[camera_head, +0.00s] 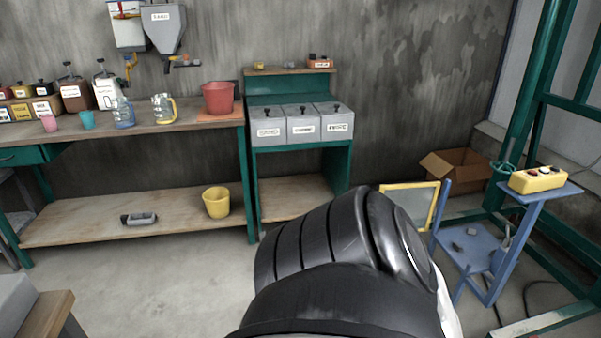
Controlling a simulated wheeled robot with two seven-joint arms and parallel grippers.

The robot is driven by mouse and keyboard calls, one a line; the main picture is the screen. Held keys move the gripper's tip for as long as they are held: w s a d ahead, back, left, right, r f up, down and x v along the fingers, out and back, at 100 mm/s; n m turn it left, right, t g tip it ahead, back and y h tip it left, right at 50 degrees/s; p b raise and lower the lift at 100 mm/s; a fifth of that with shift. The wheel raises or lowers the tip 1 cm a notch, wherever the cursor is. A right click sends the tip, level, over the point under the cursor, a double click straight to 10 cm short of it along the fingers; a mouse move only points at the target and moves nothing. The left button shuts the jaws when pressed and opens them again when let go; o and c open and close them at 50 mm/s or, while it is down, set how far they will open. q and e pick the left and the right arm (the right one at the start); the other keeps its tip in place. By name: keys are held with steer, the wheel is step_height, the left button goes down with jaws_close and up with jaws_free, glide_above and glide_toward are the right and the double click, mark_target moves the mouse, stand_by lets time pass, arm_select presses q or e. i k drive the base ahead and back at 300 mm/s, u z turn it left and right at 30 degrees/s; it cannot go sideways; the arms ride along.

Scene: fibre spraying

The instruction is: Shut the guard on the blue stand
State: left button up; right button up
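The blue stand (472,240) is at the right. Its upper shelf carries a yellow control box (538,179) with several buttons. A yellow-framed panel, which looks like the guard (411,186), stands upright at the stand's left side, swung out to the left and open. Its lower part is hidden behind my arm. A black and white link of my arm fills the lower middle of the view. Neither gripper shows.
A long workbench (180,133) with jars, jugs and a red bucket (218,97) is at the left. Grey bins (302,129) stand mid-back. A cardboard box (458,168) and green frame (519,95) are near the stand. The floor at left centre is clear.

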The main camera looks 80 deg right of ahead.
mark_target(437, 185)
steer(key=z, duration=2.1)
steer(key=i, duration=2.7)
steer(key=z, duration=1.45)
